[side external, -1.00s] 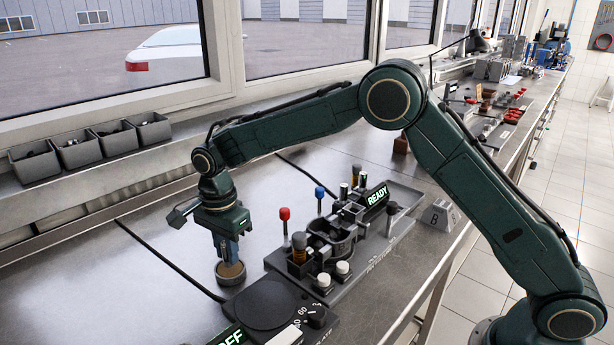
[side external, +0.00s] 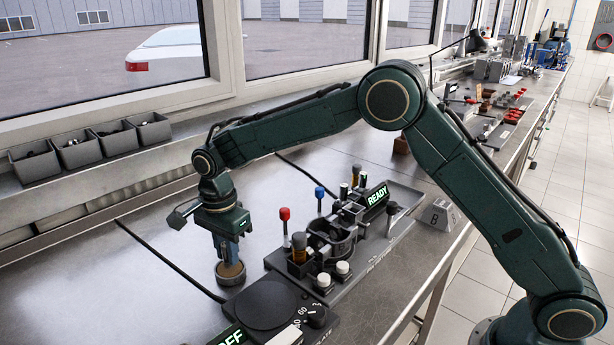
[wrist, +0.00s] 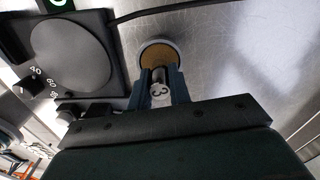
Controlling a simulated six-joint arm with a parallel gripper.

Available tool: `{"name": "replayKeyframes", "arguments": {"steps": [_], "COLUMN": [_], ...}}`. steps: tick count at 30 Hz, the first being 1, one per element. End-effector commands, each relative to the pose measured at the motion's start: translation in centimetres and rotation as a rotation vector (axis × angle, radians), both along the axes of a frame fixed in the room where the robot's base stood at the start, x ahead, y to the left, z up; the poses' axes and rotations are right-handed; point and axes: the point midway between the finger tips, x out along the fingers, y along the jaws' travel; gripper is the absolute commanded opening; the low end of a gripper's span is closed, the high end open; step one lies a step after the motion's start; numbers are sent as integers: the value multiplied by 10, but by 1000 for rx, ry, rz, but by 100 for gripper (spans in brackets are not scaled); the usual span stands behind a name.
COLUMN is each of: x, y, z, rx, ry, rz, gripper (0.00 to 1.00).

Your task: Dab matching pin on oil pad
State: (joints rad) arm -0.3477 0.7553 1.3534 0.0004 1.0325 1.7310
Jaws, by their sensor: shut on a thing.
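My gripper (side external: 229,258) points down over the oil pad (side external: 231,279), a round dark dish with a tan face, on the steel bench. The tan pad (wrist: 153,52) also shows in the wrist view, just beyond my fingertips. My gripper (wrist: 160,85) is shut on a pin (wrist: 160,92), whose pale round end bears a mark like a 3.
A hot plate (side external: 266,303) with a dial stands in front of the pad. To the right is a fixture (side external: 345,265) with red and blue knobs and a READY display (side external: 377,195). A black cable (side external: 165,258) runs along the bench. Bins (side external: 85,152) line the back.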

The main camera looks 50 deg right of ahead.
Motion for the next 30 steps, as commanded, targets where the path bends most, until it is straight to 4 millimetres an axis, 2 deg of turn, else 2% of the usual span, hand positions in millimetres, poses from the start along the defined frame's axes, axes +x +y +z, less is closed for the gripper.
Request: {"name": "replayKeyframes", "arguments": {"steps": [30], "x": [0], "y": [0], "z": [-9], "rx": [0], "ry": [0], "rz": [0], "gripper": [0]}}
